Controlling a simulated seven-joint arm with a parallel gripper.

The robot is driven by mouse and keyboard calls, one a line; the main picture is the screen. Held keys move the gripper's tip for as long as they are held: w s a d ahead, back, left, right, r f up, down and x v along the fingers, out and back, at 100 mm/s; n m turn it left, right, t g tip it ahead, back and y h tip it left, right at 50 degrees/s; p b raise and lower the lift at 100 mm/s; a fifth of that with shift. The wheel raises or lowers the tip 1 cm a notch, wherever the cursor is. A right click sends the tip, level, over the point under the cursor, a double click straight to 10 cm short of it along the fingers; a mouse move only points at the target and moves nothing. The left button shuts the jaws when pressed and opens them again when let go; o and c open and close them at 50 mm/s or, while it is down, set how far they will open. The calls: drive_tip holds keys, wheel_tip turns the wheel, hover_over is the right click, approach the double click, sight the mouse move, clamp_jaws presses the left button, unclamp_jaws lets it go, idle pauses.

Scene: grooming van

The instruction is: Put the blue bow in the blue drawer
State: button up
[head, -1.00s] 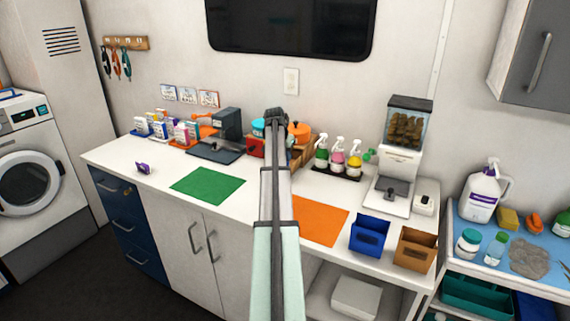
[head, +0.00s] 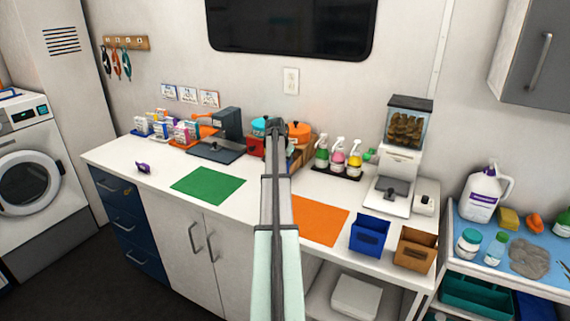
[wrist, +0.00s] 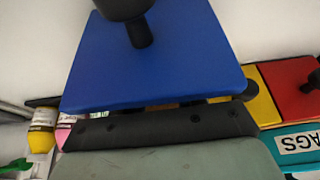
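A blue panel with a dark round knob (wrist: 150,60), which looks like the front of a small blue drawer, fills the upper middle of the wrist view. It is much nearer the camera than the yellow and red fronts beside it. My gripper (head: 275,122) is over the back of the counter, seen from behind in the head view. Its fingers cannot be made out in either view. I cannot pick out a blue bow. A small purple object (head: 142,168), perhaps a bow, lies at the counter's left end.
A yellow front (wrist: 262,98) and a red front (wrist: 288,90) show at right in the wrist view. Dark blue cabinet drawers (head: 125,222) are under the counter's left end. A green mat (head: 207,185), an orange mat (head: 318,220) and a blue bin (head: 370,235) are on the counter.

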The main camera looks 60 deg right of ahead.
drive_tip(key=shift+o, duration=0.2)
drive_tip(key=shift+r, duration=0.15)
drive_tip(key=v, duration=1.2)
